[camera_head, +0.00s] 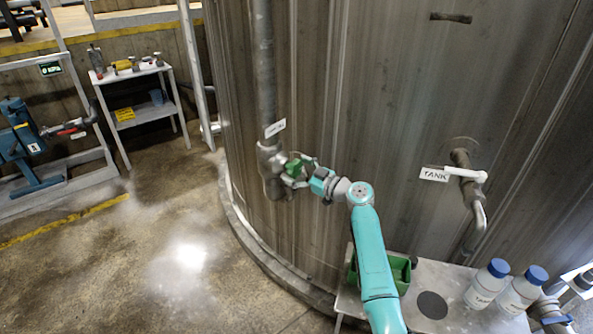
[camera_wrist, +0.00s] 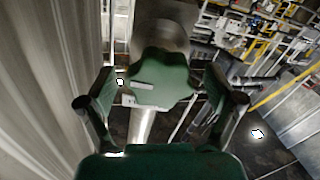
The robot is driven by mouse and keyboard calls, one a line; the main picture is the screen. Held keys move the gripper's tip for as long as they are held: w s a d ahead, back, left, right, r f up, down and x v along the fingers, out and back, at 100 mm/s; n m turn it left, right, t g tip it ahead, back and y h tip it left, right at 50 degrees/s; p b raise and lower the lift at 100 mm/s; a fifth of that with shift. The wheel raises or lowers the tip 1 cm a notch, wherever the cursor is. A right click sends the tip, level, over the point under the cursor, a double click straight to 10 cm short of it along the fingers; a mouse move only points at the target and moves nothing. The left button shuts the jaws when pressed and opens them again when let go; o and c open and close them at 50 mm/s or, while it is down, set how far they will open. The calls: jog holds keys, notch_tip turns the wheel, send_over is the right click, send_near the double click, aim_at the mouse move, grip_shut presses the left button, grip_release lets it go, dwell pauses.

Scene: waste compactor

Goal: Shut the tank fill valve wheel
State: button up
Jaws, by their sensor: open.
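The green valve wheel (camera_head: 294,168) sits on a grey pipe fitting on the tank's side in the head view. In the wrist view the lobed green wheel (camera_wrist: 158,80) is centred, with a pale bar mark on its face. My gripper (camera_head: 303,170) is at the wheel in the head view. In the wrist view my gripper (camera_wrist: 160,103) is open, with one finger on each side of the wheel and visible gaps to it. The grey valve body (camera_wrist: 160,22) shows behind the wheel. A white label (camera_head: 275,128), too small to read surely, is above the valve.
The vertical pipe (camera_head: 264,70) runs up the large tank wall (camera_head: 390,90). A tap (camera_head: 466,173) labelled TANK is at right. A side table (camera_head: 440,317) holds a green bin (camera_head: 399,273) and two blue-capped bottles (camera_head: 488,284). The floor at left (camera_head: 150,235) is clear.

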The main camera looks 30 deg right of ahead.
jog(key=c, duration=1.1)
jog(key=shift+c, duration=0.2)
